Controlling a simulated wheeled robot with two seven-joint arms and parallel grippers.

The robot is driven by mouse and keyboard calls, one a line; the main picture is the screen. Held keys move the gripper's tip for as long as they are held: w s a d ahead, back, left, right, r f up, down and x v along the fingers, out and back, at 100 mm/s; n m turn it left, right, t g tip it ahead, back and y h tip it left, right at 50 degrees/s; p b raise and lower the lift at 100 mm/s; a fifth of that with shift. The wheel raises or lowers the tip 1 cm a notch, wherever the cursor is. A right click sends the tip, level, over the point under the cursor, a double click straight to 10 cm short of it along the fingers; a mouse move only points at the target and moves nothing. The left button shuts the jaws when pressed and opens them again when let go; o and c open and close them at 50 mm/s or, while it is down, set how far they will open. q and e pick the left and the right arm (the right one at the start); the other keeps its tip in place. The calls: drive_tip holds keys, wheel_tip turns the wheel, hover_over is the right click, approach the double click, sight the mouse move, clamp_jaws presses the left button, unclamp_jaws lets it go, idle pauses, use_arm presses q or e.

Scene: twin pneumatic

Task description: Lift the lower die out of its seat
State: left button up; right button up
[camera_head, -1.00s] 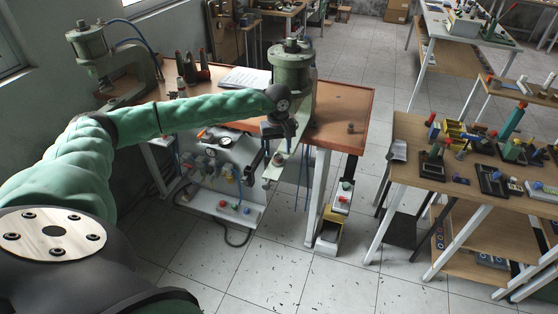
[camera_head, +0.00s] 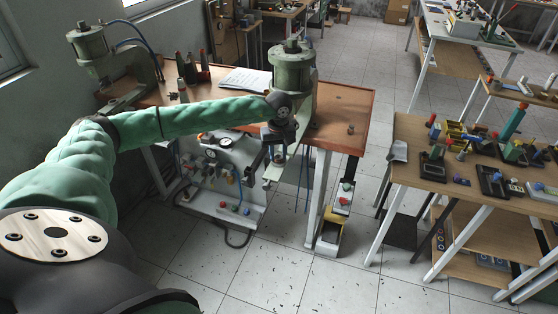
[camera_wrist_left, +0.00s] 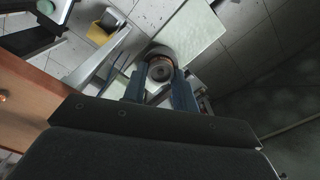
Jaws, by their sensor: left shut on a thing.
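My left gripper (camera_head: 278,157) is at the front of the green pneumatic press (camera_head: 293,72) on the near bench, just above the pale plate (camera_head: 271,176) at its foot. In the left wrist view the two blue-grey fingers (camera_wrist_left: 160,84) are shut on a round metal part with a dark centre, which looks like the lower die (camera_wrist_left: 160,70). A pale green plate (camera_wrist_left: 184,28) shows behind it. I cannot tell whether the die is still in its seat or clear of it. My right gripper is not in view.
A second press (camera_head: 92,48) stands at the left. The orange-brown bench top (camera_head: 340,108) is mostly clear right of the press. Gauges and valves (camera_head: 218,160) sit below it. A table with dies and tools (camera_head: 408,150) stands at the right, across open floor.

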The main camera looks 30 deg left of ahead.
sight(278, 157)
use_arm(q)
drive_tip(key=shift+r, duration=1.75)
